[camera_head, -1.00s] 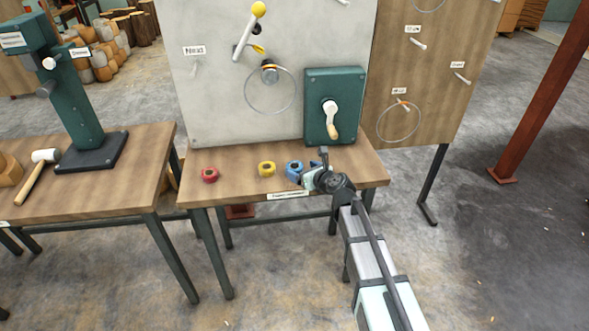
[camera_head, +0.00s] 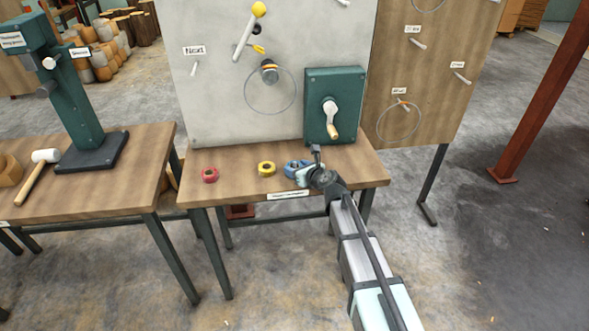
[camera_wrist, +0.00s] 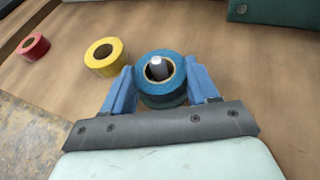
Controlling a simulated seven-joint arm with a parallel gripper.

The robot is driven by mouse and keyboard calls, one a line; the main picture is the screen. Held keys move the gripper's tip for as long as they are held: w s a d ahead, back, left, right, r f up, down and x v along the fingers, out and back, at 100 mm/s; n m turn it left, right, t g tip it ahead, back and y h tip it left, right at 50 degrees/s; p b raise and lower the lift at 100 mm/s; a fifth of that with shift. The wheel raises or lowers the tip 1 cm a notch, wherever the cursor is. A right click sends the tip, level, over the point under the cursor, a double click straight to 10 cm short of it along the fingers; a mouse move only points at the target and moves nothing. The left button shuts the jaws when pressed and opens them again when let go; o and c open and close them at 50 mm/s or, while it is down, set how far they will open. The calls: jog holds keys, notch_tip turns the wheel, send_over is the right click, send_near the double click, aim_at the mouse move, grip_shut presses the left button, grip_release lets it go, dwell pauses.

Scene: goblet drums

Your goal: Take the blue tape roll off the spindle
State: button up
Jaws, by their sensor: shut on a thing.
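The blue tape roll (camera_wrist: 160,85) is around a light-tipped spindle (camera_wrist: 156,62), whose tip shows in the roll's hole in the wrist view. The roll also shows in the head view (camera_head: 292,167), partly hidden by my gripper. My gripper (camera_wrist: 158,84) is shut on the blue tape roll, with one blue finger on each side of it. In the head view my gripper (camera_head: 303,175) is low over the front right of the table. The lower part of the spindle is hidden inside the roll.
A yellow roll (camera_head: 267,169) and a red roll (camera_head: 210,174) lie to the left on the wooden table (camera_head: 240,182). A green box with a crank (camera_head: 333,108) stands behind my gripper. A grey panel (camera_head: 215,95) rises behind the table.

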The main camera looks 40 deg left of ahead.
jog(key=c, duration=0.3)
